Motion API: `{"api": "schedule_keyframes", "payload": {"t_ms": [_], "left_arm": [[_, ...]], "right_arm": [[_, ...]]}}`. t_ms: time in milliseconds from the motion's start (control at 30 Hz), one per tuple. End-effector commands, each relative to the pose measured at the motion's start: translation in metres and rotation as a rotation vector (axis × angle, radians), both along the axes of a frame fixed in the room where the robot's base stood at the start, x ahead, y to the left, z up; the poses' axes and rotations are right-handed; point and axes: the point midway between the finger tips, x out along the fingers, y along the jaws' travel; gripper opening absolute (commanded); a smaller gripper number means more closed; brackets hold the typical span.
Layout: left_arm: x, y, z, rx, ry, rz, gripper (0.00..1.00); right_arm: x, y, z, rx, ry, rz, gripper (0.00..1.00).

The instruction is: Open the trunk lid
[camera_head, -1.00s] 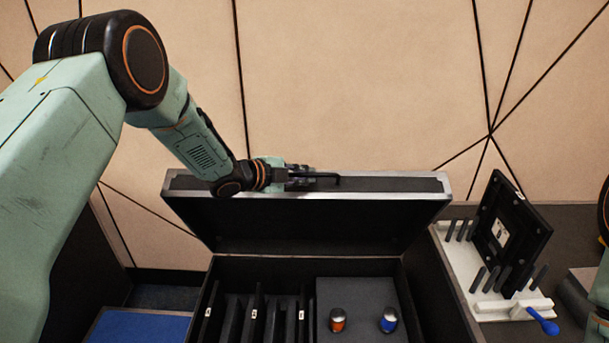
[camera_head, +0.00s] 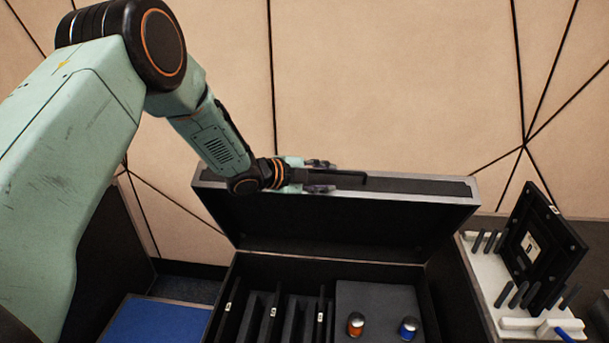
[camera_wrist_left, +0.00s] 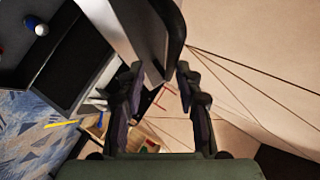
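The trunk (camera_head: 232,288) stands in front of me with its lid (camera_head: 340,222) raised, leaning back towards the wall. A black handle (camera_head: 345,174) runs along the lid's upper edge. My left gripper (camera_head: 326,175) is at this edge, with its fingers spread on either side of the handle. In the left wrist view, the fingers (camera_wrist_left: 160,80) stand apart, with the lid edge and dark handle (camera_wrist_left: 172,40) at their tips. Whether a finger touches the handle is hard to tell. My right gripper is not in view.
Inside the trunk are dark slots and a foam block with an orange (camera_head: 356,324) and a blue capped object (camera_head: 408,328). To the right, a white rack (camera_head: 487,275) holds a black framed panel (camera_head: 540,250). A blue surface (camera_head: 155,322) lies at lower left.

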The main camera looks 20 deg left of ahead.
Motion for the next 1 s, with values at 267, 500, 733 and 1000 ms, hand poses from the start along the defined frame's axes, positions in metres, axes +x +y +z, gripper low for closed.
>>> {"api": "schedule_keyframes", "payload": {"t_ms": [267, 500, 733, 1000], "left_arm": [[-0.041, 0.03, 0.023, -0.007, -0.002, 0.007, 0.34], [-0.064, 0.045, 0.035, -0.003, -0.002, 0.005, 0.34], [-0.072, 0.049, 0.038, -0.003, -0.002, 0.002, 0.34], [-0.072, 0.049, 0.038, -0.002, -0.002, 0.002, 0.34]], "right_arm": [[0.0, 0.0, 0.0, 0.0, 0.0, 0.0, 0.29], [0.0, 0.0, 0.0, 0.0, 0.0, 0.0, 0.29], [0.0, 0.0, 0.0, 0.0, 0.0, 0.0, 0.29], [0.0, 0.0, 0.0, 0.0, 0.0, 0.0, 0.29]]}}
